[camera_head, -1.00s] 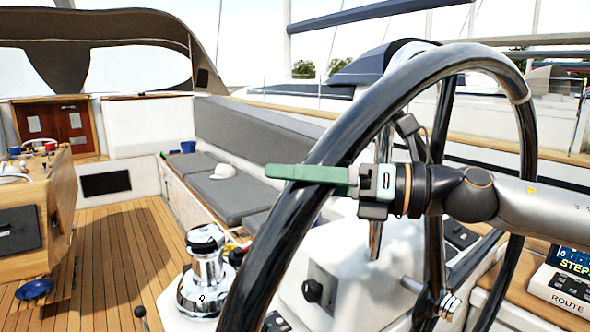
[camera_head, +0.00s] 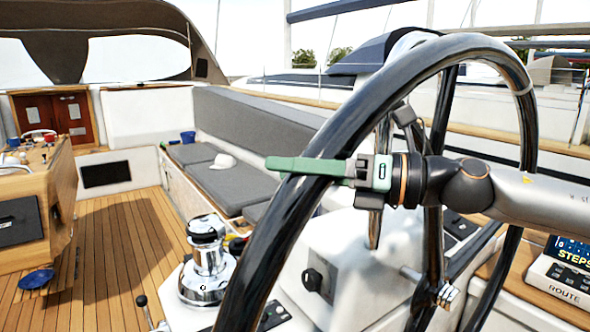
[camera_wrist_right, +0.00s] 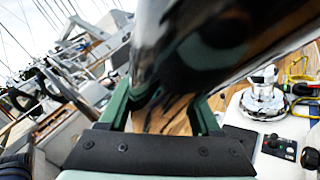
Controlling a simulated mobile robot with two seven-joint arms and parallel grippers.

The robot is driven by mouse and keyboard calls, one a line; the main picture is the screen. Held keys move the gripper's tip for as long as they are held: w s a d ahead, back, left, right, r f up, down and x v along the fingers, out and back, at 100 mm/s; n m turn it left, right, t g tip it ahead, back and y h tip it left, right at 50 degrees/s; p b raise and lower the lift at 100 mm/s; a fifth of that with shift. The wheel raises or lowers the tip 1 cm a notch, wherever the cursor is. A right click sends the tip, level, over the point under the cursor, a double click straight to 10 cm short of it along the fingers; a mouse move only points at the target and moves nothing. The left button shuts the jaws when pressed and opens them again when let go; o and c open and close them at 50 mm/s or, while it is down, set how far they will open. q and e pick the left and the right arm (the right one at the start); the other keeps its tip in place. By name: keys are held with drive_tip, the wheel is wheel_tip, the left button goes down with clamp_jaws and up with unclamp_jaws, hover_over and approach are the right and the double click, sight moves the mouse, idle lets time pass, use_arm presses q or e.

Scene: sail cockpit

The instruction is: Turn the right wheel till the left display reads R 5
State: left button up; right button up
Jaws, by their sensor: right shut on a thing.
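The right wheel (camera_head: 256,266) is a large, glossy black steering wheel that fills the middle and right of the head view. My right gripper (camera_head: 305,168) has its green fingers shut on the left part of the rim. In the right wrist view, the dark rim (camera_wrist_right: 190,50) lies between the green fingers (camera_wrist_right: 160,112). A display unit (camera_head: 568,262) is cut off at the right edge, with "STEPS" and "ROUTE" lettering; its reading cannot be made out. I cannot tell whether it is the left display. My left gripper is not in view.
A chrome winch (camera_head: 205,264) stands left of the wheel. A white pedestal (camera_head: 352,262) is behind the rim. A grey cushioned bench (camera_head: 240,180) holds a white cap (camera_head: 223,161). A wooden table (camera_head: 48,190) is at the left; open teak floor (camera_head: 130,235) lies between.

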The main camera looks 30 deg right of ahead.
sight(367, 88)
clamp_jaws()
drive_tip(key=d+r, duration=0.3)
drive_tip(key=d, duration=0.1)
drive_tip(key=d+r+m+t, duration=0.1)
drive_tip(key=d+r, duration=0.2)
drive_tip(key=d, duration=0.1)
drive_tip(key=w+d+r+m+y+p, duration=0.1)
drive_tip(key=d+r, duration=0.2)
drive_tip(key=r, duration=0.1)
drive_tip(key=shift+d, duration=0.4)
drive_tip(key=shift+d+r+t, duration=0.2)
drive_tip(key=shift+d+t, duration=0.1)
drive_tip(key=shift+d, duration=0.2)
drive_tip(key=shift+a, duration=0.1)
drive_tip(key=o, duration=1)
unclamp_jaws()
drive_tip(key=shift+c, duration=0.2)
